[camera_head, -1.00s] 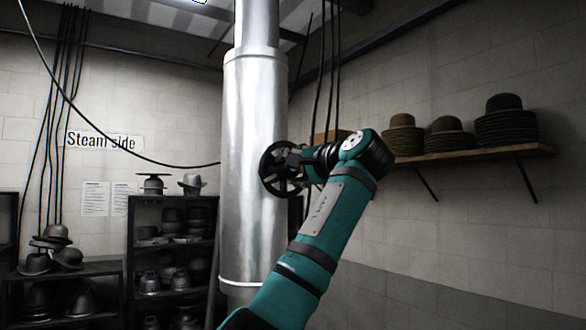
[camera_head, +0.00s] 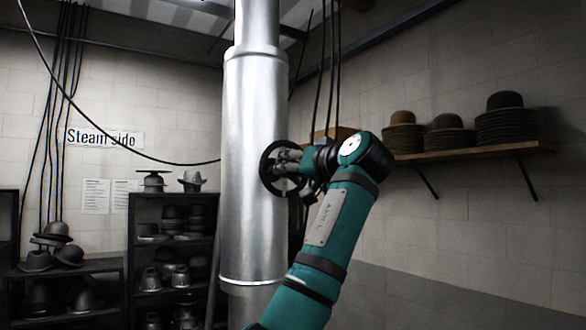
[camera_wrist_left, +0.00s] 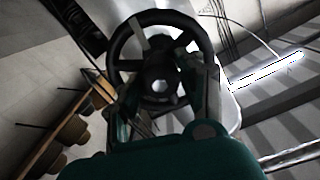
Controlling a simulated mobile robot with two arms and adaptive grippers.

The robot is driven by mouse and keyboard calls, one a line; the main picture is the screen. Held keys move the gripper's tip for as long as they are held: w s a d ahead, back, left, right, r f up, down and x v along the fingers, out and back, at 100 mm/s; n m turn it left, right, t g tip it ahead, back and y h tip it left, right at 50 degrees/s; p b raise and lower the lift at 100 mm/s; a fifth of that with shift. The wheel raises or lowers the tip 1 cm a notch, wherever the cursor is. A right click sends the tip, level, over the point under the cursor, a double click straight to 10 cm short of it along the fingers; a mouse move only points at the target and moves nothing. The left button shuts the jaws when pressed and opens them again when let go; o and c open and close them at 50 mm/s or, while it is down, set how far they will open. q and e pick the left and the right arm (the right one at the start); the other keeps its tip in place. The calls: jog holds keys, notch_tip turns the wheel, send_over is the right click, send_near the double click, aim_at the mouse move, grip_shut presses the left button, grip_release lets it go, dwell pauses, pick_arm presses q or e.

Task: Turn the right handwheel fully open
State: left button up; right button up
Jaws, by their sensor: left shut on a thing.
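A dark spoked handwheel (camera_head: 266,180) stands at the right side of a tall silver cylinder (camera_head: 251,220) in the head view. It is the only handwheel I see. My left gripper (camera_head: 288,160) is at the wheel, shut on it. In the left wrist view the wheel's round rim (camera_wrist_left: 153,17), spokes and hub face the camera, with the fingers of my left gripper (camera_wrist_left: 165,92) reaching up to its lower part. The exact contact is hard to make out in the dark. My right gripper is in neither view.
A wall shelf (camera_head: 470,153) with stacked hats (camera_head: 505,122) is to the right of the arm. Dark racks (camera_head: 128,250) with hats stand at the left. Cables (camera_head: 317,80) hang behind the cylinder. The space in front of the right wall is clear.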

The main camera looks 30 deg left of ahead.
pick_arm(q)
jog(key=n, duration=0.4)
jog(key=shift+f+n, duration=0.15)
jog(key=shift+n, duration=0.15)
jog(key=n, duration=0.4)
jog(key=shift+n, duration=0.3)
jog(key=n, duration=0.4)
jog(key=shift+w+n, duration=0.1)
jog(key=shift+n, duration=2.5)
jog(key=shift+f, duration=0.1)
jog(key=o, duration=0.9)
jog(key=shift+d, duration=0.1)
